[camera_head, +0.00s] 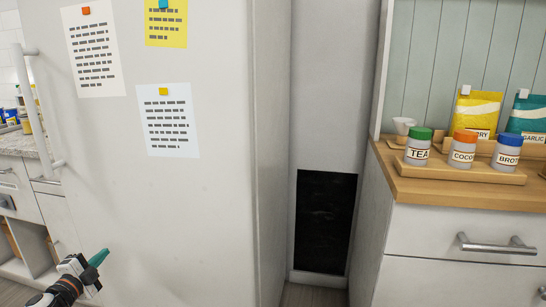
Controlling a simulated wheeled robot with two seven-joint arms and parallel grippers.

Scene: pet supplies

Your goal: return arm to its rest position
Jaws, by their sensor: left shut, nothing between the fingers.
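My left gripper (97,259) shows at the lower left of the head view, in front of the lower part of the white fridge. Its teal fingertips are together, with nothing held between them. My black and white left arm comes in from the bottom left edge, with an orange ring on it. My right gripper is not in view.
The white fridge (205,220) fills the left half, with paper notes (167,121) and a long handle (38,110). A wooden counter (440,189) at right holds labelled jars (418,147) and bags. A dark panel (325,220) sits in the gap between them.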

